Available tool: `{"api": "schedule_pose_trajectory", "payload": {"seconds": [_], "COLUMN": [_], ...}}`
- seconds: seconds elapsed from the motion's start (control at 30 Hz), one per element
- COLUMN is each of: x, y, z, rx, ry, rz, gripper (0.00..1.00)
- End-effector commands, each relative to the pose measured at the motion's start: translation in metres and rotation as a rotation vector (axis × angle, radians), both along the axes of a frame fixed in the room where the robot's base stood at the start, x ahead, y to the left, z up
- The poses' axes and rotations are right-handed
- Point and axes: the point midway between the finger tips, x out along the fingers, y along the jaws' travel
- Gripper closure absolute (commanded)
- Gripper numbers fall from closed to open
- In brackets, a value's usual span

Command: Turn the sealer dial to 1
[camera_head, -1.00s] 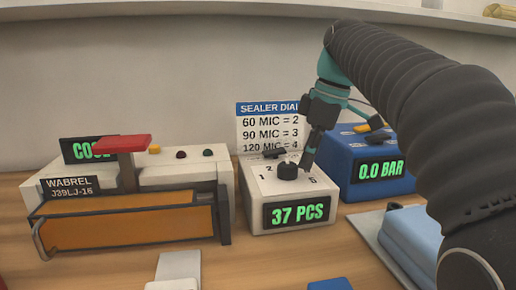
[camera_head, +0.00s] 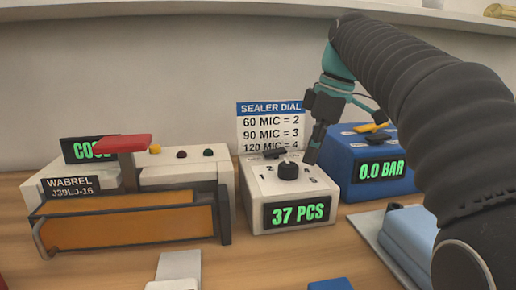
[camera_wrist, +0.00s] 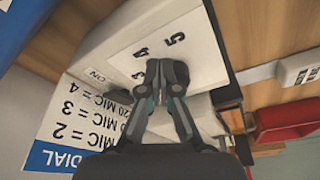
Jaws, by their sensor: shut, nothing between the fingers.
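The sealer dial is a round black knob (camera_head: 288,170) on the sloped white top of a box (camera_head: 252,212) whose display reads 37 PCS. Numbers surround the knob, with 1 and 2 on its left. A pale mark shows on the knob's far side, but I cannot tell exactly which number it points to. My gripper (camera_head: 312,157) is shut and empty, just right of and behind the knob. In the wrist view its fingertips (camera_wrist: 166,88) meet over the white dial face (camera_wrist: 180,50), near 3, 4 and 5. The knob is not clearly visible there.
A sign (camera_head: 270,122) behind the box lists dial settings. A sealer (camera_head: 130,215) with a red handle stands left. A blue box (camera_head: 345,160) reading 0.0 BAR stands close on the right. A blue pad on a tray (camera_head: 412,240) lies front right.

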Motion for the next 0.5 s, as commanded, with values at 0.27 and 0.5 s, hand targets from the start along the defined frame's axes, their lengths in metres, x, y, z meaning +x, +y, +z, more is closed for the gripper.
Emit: {"api": "schedule_pose_trajectory", "payload": {"seconds": [0.27,0.5], "x": [0.001,0.0], "y": [0.0,0.0], "z": [0.029,0.048], "rx": [0.0,0.0], "ry": [-0.001,-0.001], "rz": [0.001,0.001], "gripper": [1.0,1.0]}}
